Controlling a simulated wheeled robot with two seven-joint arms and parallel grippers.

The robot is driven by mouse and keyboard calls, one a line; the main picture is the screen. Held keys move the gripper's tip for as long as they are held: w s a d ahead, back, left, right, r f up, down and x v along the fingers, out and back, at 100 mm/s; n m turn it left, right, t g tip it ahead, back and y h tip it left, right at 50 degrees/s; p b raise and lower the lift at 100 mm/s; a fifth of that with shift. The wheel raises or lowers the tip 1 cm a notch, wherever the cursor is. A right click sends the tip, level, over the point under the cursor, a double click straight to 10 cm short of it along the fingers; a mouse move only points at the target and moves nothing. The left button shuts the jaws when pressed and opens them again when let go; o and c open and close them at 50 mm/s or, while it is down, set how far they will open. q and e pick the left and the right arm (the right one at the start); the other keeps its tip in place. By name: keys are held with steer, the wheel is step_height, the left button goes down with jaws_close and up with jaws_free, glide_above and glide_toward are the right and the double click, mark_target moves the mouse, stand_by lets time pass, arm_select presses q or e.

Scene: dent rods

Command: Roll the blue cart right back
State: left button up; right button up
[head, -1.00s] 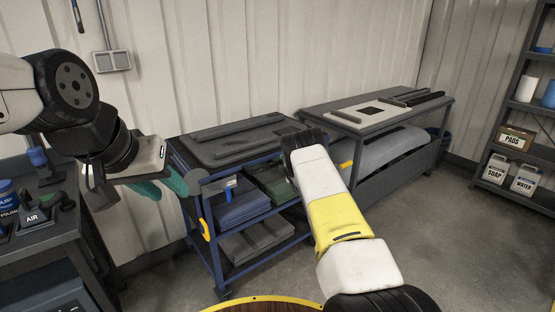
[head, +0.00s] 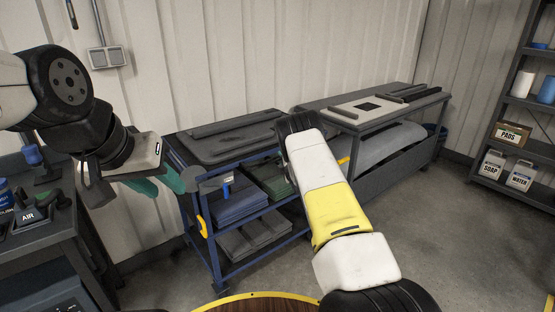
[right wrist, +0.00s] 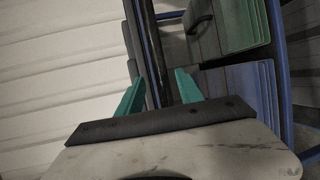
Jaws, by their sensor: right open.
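The blue cart (head: 214,262) stands against the wall, left of centre in the head view. A dark slab (head: 225,140) lies on top, with blue and green stacks on the shelf below. A yellow grip (head: 203,227) is on its near left post. My left gripper (head: 162,184), with teal fingers, seems open and empty by the cart's left end. My right forearm crosses in front of the cart's right end and hides my right gripper in the head view. In the right wrist view my right gripper (right wrist: 156,95) is open, with a dark upright beyond its fingertips; contact is unclear.
A grey workbench (head: 435,98) stands close to the cart's right. A shelf (head: 508,187) with jugs is at the far right. A dark table (head: 62,246) with bottles is at the left. Open floor lies at the right front.

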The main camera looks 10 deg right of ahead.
steer(key=shift+v, duration=1.7)
